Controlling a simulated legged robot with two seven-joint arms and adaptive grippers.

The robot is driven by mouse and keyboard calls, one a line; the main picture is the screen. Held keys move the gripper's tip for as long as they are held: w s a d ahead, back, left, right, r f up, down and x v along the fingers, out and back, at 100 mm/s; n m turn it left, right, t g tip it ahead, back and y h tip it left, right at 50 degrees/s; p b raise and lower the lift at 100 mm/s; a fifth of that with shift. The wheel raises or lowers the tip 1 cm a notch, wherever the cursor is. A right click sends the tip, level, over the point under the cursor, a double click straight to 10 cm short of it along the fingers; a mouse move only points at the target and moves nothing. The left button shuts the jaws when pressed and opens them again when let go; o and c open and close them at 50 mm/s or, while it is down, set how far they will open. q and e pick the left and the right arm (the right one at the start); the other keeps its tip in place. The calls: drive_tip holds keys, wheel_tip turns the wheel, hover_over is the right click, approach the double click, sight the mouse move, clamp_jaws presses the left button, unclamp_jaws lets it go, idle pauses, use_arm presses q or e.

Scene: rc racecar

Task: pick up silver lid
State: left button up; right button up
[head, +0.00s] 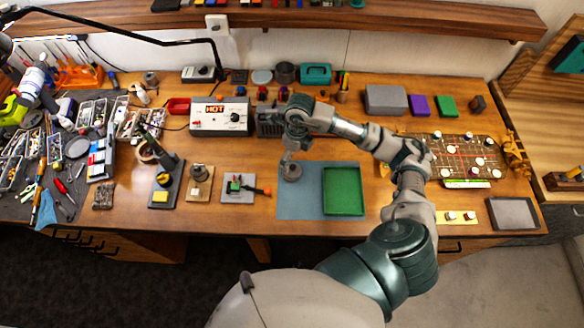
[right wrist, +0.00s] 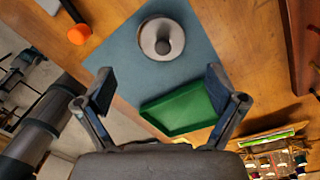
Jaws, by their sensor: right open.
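The silver lid (right wrist: 161,38), round with a raised knob at its centre, lies on the blue-grey mat (right wrist: 122,65) in the right wrist view. It also shows on the mat in the head view (head: 291,174), partly covered by my gripper. My right gripper (right wrist: 159,90) is open and empty, its fingers wide apart. In the right wrist view the lid appears beyond the fingertips, near the top of the picture. In the head view my right gripper (head: 289,157) is above the lid; whether it touches is unclear. My left gripper is not in view.
A green tray (head: 343,191) sits on the mat's right side. A small fixture with an orange-tipped handle (head: 239,188) stands left of the mat. A control box marked HOT (head: 221,118) and a board with white pieces (head: 463,157) stand farther away. The left bench is cluttered.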

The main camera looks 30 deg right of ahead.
sight(293, 167)
drive_tip(key=shift+f, duration=0.65)
wheel_tip(293, 167, down, 5)
drive_tip(key=shift+w+r+p, duration=0.15)
drive_tip(key=shift+p, duration=0.45)
drive_tip(key=shift+a+f, duration=0.15)
drive_tip(key=shift+f, duration=0.05)
drive_tip(key=c, duration=1)
drive_tip(key=shift+c, duration=0.2)
drive_tip(key=shift+f, duration=0.1)
drive_tip(key=shift+c, duration=0.3)
